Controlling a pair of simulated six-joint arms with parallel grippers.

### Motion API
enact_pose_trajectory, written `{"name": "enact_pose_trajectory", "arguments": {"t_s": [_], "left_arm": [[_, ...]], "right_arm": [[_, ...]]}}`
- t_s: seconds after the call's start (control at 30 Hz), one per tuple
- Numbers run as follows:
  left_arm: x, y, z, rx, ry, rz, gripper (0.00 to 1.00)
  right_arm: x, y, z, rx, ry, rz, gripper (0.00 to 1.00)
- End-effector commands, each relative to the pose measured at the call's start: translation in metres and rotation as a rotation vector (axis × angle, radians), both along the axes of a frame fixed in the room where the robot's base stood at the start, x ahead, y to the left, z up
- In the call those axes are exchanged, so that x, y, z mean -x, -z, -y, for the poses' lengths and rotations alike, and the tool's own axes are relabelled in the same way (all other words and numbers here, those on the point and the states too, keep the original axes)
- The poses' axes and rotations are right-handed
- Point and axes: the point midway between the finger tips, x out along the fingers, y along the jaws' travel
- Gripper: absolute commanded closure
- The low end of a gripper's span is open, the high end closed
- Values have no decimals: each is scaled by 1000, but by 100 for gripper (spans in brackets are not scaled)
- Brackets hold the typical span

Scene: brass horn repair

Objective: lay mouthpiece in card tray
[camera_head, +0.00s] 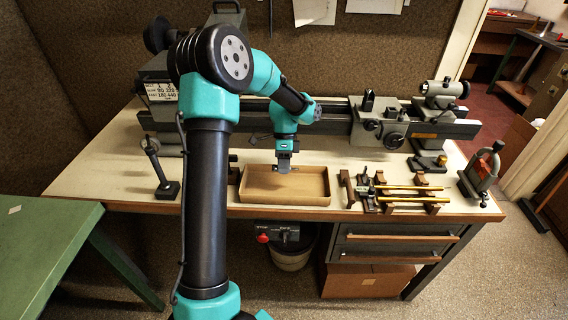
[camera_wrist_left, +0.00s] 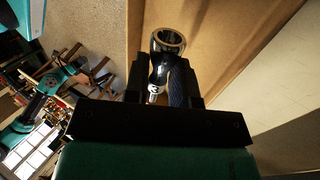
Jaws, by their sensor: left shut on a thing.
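The mouthpiece (camera_wrist_left: 168,42) is silver and shiny, with its round cup rim facing the left wrist camera and its narrow shank running down between my fingers. My left gripper (camera_wrist_left: 162,82) is shut on it. In the head view the left gripper (camera_head: 284,168) points down over the back part of the card tray (camera_head: 290,212), a shallow open brown box on the bench. The mouthpiece is too small and too covered there to make out clearly. I cannot tell whether it touches the tray floor. Brown card (camera_wrist_left: 225,35) fills the background behind the mouthpiece in the wrist view.
A wooden rack (camera_head: 420,204) with brass rods stands right of the tray. A small dark stand (camera_head: 166,187) is to the left. The lathe bed (camera_head: 335,124) runs behind the tray.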

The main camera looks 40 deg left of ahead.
Motion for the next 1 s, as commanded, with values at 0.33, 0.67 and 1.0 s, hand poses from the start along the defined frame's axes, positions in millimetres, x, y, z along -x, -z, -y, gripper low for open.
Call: {"name": "enact_pose_trajectory", "arguments": {"t_s": [0.33,0.67,1.0], "left_arm": [[1,28,0,0,0,-2,100],[0,52,0,0,-1,0,100],[0,63,0,0,0,0,100]], "right_arm": [[0,0,0,0,0,0,57],[0,0,0,0,0,0,57],[0,0,0,0,0,0,57]]}}
